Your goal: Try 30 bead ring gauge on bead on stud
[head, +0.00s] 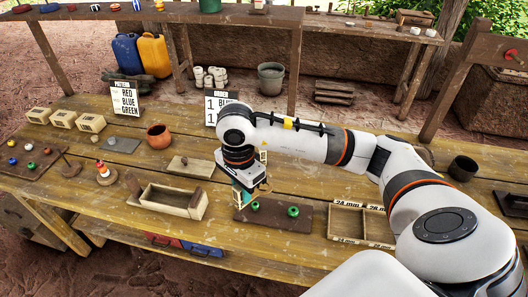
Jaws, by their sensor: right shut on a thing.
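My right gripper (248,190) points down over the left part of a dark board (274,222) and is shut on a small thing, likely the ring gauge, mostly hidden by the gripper. Two green beads, the left one (255,206) and the right one (293,211), sit on this board. The left bead is just below the jaws; I cannot tell whether the held thing touches it. Studs under the beads cannot be made out. A wooden tray (343,239) with millimetre labels on its rim, 24 mm and 28 mm, stands right of the board. My left gripper is out of view.
An open wooden box (172,198) stands left of the board. Farther left are a peg with stacked rings (105,175), a board with coloured beads (30,160) and a clay pot (159,136). Printed cards (125,99) stand behind. A dark cup (463,168) is at right.

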